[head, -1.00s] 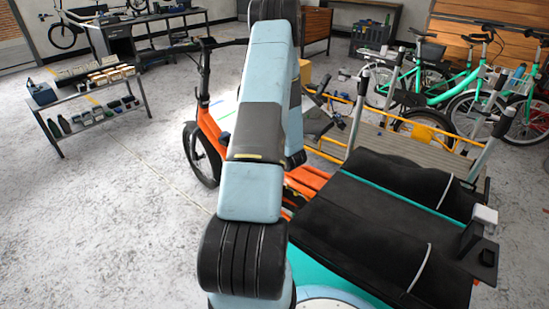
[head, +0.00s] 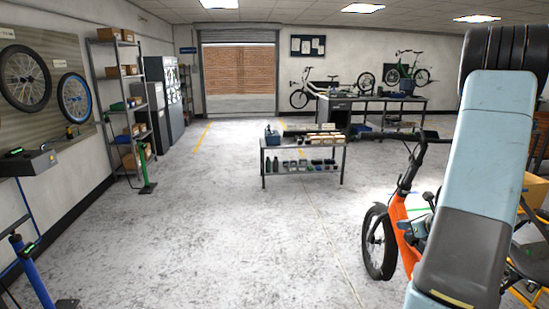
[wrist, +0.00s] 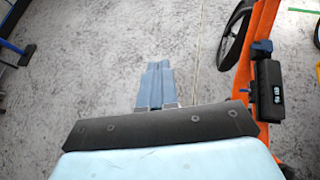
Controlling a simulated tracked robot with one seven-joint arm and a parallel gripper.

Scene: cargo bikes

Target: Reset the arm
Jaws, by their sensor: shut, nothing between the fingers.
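My arm (head: 485,150) rises along the right side of the head view, in front of an orange cargo bike. My gripper shows in the wrist view (wrist: 156,88), its two blue-grey fingers side by side and shut with nothing between them. Below it in that view is bare speckled floor. The gripper is out of sight in the head view.
The orange cargo bike (head: 398,230) stands close on the right; its frame also shows in the wrist view (wrist: 258,40). A low bench (head: 300,148) with small parts stands mid-room. Shelves (head: 124,95) line the left wall. The floor between is clear.

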